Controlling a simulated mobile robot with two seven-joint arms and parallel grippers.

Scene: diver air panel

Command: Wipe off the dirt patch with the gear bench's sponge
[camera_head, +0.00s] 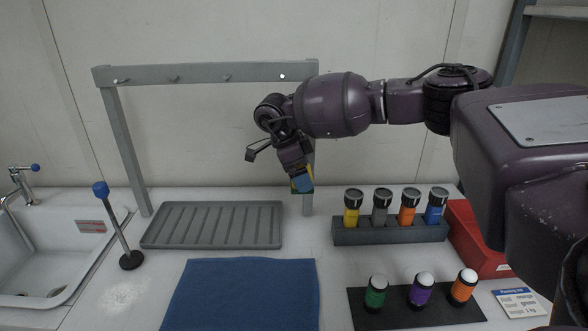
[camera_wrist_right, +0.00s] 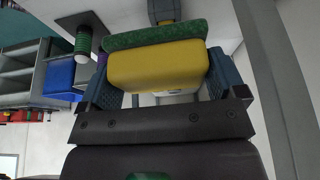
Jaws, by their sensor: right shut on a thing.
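My right gripper (camera_head: 302,182) is shut on the sponge, raised in front of the rack's right post. The yellow sponge (camera_wrist_right: 158,69) with its green scouring side fills the space between the blue finger pads in the right wrist view. In the head view only a small bit of yellow shows beside a blue finger. The dirt patch (camera_head: 122,297) looks like a pale speckled smear on the white bench top, left of the blue mat. The gripper is well to its right and above it. My left gripper is not in view.
A blue-knobbed post (camera_head: 118,228) stands just behind the dirt patch, with the sink (camera_head: 75,268) at left. A grey ribbed tray (camera_head: 213,225), blue mat (camera_head: 245,295) and grey peg rack (camera_head: 205,73) lie around. Torches in a holder (camera_head: 390,232) and capped bottles on a black mat (camera_head: 400,316) stand right.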

